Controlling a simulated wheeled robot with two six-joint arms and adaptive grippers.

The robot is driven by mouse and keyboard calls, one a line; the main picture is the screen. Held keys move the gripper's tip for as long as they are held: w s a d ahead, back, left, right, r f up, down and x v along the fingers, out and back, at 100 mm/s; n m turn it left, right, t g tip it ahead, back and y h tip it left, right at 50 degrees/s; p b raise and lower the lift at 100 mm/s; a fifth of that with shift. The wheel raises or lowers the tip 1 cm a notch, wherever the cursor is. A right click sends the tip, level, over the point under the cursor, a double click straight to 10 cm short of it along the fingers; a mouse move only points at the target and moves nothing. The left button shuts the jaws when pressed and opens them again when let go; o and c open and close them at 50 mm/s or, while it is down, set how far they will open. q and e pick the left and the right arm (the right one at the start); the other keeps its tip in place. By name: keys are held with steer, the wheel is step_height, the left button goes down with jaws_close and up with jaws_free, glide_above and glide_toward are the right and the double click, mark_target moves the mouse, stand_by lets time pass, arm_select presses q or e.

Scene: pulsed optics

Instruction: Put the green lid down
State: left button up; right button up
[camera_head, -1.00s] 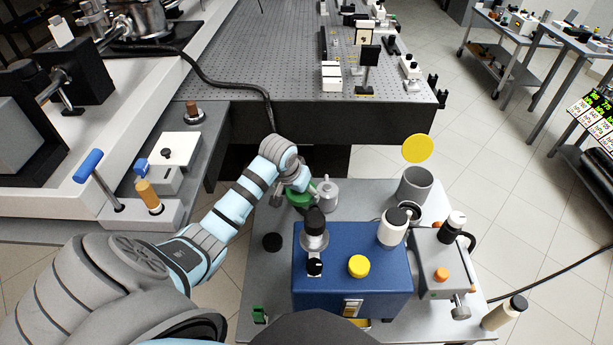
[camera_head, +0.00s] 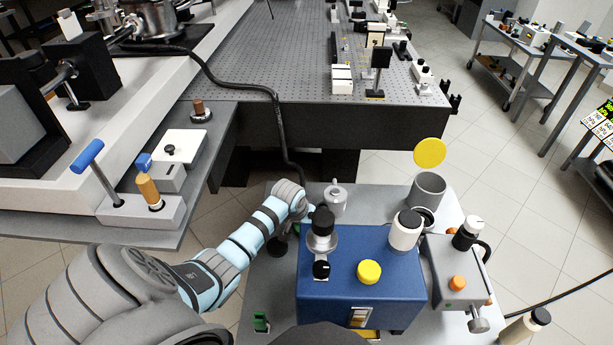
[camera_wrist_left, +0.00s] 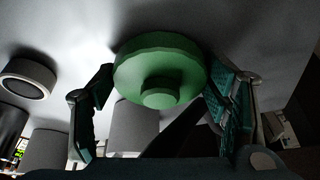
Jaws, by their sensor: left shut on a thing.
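The green lid (camera_wrist_left: 160,68) is a round disc with a small knob, seen close up in the left wrist view. My left gripper (camera_wrist_left: 165,78) is shut on it, with one finger at each side of its rim. Behind it is a pale grey surface; I cannot tell whether the lid touches it. In the head view my left wrist (camera_head: 290,197) is over the left part of the grey cart top (camera_head: 440,200), behind the blue box. My right gripper is not in view.
The blue box (camera_head: 345,270) with knobs stands right of my left arm. A small grey canister (camera_head: 335,198) stands behind the box. The perforated optical table (camera_head: 290,70) lies beyond.

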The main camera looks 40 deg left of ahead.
arm_select(q)
steer(key=shift+f, duration=0.25)
steer(key=o, duration=1.7)
steer(key=shift+o, duration=1)
steer(key=shift+r, duration=0.45)
steer(key=a+p+v, duration=0.1)
steer(key=p+v, duration=0.4)
steer(key=v, duration=0.7)
steer(key=shift+d+r, duration=0.15)
steer(key=shift+d, duration=0.3)
